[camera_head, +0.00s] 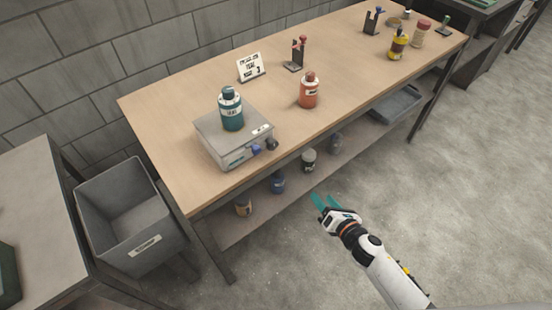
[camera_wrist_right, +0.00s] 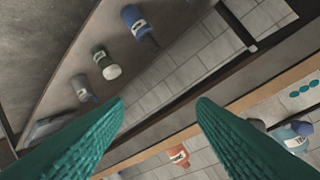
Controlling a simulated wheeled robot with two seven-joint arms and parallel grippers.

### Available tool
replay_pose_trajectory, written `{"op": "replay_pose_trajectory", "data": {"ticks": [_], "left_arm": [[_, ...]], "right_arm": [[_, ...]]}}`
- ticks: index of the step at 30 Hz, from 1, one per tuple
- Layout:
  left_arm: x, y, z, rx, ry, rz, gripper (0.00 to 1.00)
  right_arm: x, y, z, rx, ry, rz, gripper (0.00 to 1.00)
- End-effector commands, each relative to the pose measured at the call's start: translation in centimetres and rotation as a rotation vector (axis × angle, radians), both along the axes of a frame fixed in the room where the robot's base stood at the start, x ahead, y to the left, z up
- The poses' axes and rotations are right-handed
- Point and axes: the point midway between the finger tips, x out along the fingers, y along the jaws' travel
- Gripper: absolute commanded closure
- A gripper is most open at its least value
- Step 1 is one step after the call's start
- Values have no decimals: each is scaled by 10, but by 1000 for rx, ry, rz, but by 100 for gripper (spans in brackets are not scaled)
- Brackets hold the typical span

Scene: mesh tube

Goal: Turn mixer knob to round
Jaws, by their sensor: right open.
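The mixer (camera_head: 222,138) is a grey box near the left front of the wooden table, with a teal bottle (camera_head: 232,110) standing on top. Its front face carries a blue knob (camera_head: 256,149) and a dark knob (camera_head: 272,144); which way they point is too small to tell. My right gripper (camera_head: 324,202) has teal fingers, open and empty. It is in front of the table, to the right of the mixer and apart from the knobs. In the right wrist view its fingers (camera_wrist_right: 160,106) stand wide apart with nothing between them. My left gripper is not in view.
An orange bottle (camera_head: 308,91), a sign (camera_head: 251,67) and a small stand (camera_head: 296,54) are on the table (camera_head: 350,75). Several bottles stand on the lower shelf (camera_head: 232,232). A grey bin (camera_head: 128,215) is at left. The floor at right is clear.

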Motion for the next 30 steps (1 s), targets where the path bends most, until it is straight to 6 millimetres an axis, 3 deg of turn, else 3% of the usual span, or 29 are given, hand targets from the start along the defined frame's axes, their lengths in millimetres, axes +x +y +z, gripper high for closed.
{"op": "replay_pose_trajectory", "data": {"ticks": [1, 4, 6, 9, 14, 30], "left_arm": [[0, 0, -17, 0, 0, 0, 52], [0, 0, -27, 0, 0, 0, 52], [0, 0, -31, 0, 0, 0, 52], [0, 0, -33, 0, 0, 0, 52], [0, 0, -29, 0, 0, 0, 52], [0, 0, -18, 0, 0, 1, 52]], "right_arm": [[9, 16, 24, -141, -156, 105, 48], [12, 42, 74, -395, -419, 251, 48], [10, 54, 98, -520, -551, 309, 48], [7, 63, 117, -623, -657, 348, 48], [15, 73, 125, -653, -690, 358, 48], [93, 128, 123, -647, -683, 355, 48]]}}
